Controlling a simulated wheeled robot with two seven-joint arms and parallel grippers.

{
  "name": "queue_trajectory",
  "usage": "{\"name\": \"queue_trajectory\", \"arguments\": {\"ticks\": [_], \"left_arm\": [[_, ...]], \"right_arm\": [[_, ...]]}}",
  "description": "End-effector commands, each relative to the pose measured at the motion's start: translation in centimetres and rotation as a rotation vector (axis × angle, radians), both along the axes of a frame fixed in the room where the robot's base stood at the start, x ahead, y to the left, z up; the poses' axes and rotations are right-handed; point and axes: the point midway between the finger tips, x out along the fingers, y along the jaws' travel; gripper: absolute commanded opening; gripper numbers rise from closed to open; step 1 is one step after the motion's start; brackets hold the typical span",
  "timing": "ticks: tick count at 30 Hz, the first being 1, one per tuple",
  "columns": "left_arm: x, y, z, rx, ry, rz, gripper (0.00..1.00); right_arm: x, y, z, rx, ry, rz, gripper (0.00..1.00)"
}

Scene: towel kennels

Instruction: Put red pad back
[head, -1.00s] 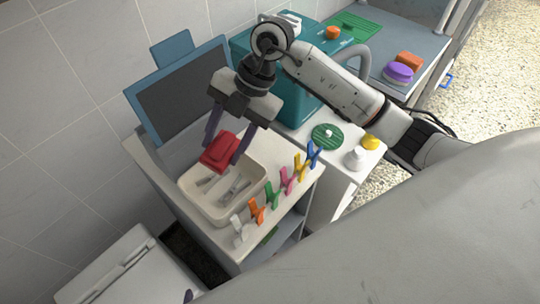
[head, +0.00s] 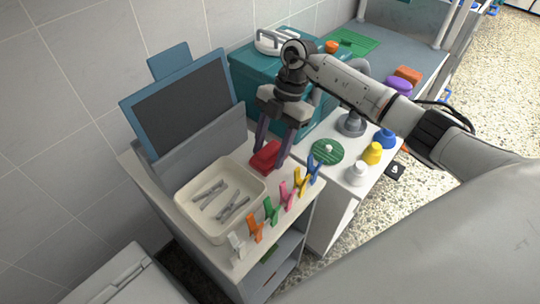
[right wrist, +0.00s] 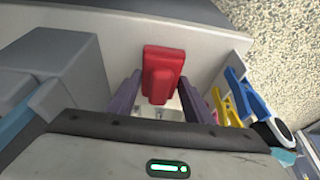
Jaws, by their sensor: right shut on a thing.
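The red pad (head: 266,157) is a small red block with a raised grip. It is over the cabinet top, just right of the cream tray (head: 186,207), and I cannot tell whether it touches the surface. My right gripper (head: 272,150) points down with its purple fingers shut on the red pad. In the right wrist view the red pad (right wrist: 163,75) shows between the fingers. The left gripper is not in view.
The tray holds grey clothespins. A row of coloured clothespins (head: 271,210) stands along the cabinet's front edge. A framed dark board (head: 185,100) stands behind. A teal box (head: 245,75), a green disc (head: 327,152) and several bottles are to the right.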

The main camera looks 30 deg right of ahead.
Motion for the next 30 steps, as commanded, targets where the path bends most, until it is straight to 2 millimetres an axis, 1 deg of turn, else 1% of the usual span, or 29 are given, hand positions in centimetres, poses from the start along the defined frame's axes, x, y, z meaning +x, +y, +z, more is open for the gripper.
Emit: {"name": "queue_trajectory", "arguments": {"ticks": [1,3,5,13,14,15,17,26,30], "left_arm": [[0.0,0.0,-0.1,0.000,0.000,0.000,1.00],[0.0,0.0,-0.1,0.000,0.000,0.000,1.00],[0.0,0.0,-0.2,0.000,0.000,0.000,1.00],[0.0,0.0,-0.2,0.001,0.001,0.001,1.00],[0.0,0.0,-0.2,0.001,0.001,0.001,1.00],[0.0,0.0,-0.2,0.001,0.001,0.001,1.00],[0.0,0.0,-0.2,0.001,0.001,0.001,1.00],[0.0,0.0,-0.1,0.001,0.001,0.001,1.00],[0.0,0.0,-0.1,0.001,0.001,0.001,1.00]], "right_arm": [[-0.1,0.0,-1.0,0.000,0.005,-0.001,0.28],[-0.1,0.0,-1.9,0.001,0.004,-0.002,0.28],[-0.1,0.0,-2.5,0.001,0.003,0.000,0.28],[0.0,0.0,-2.6,0.000,0.001,0.000,0.28],[-0.1,0.0,-2.6,0.000,0.001,0.000,0.48],[0.0,0.0,-2.6,0.000,0.001,0.000,0.55],[0.0,0.0,-2.6,0.000,0.001,0.000,0.65],[0.0,0.0,-2.5,0.000,0.001,0.000,0.65],[0.2,-0.5,-1.4,-0.001,-0.002,-0.001,0.65]]}}
